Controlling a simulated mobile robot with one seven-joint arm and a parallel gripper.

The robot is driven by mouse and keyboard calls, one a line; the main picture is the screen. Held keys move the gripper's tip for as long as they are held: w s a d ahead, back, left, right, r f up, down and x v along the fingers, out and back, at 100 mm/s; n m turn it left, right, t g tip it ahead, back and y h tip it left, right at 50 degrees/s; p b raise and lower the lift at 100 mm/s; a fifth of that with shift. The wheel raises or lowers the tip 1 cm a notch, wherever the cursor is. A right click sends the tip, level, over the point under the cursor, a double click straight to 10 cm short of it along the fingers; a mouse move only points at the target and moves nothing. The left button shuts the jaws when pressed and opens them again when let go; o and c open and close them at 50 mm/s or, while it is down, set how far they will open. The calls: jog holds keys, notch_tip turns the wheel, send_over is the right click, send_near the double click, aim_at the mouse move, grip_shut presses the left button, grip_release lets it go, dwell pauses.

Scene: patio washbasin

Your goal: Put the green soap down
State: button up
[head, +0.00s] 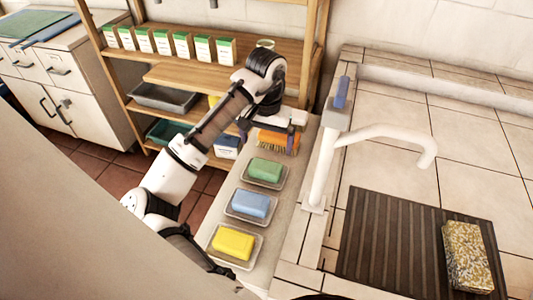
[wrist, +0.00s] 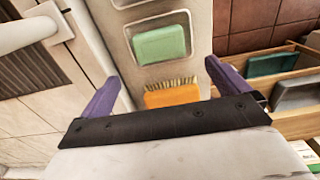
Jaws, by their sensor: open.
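The green soap (head: 265,169) lies in a small clear dish at the far end of a row of soap dishes on the ledge. It also shows in the wrist view (wrist: 159,43), beyond my fingertips. My gripper (wrist: 163,72) is open, with its purple fingers wide apart and nothing held. In the head view, my gripper is above the far end of the ledge, past the green soap. An orange brush (wrist: 172,95) with pale bristles lies below, between the fingers in the wrist view; it also shows in the head view (head: 279,143).
A blue soap (head: 251,204) and a yellow soap (head: 233,243) sit in dishes nearer. The white tap (head: 322,170) rises right of the ledge, beside a dark ribbed mat (head: 392,245) with a speckled sponge (head: 466,256). A wooden shelf (head: 190,80) with boxes stands behind.

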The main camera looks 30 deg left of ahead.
notch_tip(320, 180, up, 3)
jog(key=shift+r, duration=0.2)
dwell(0.5)
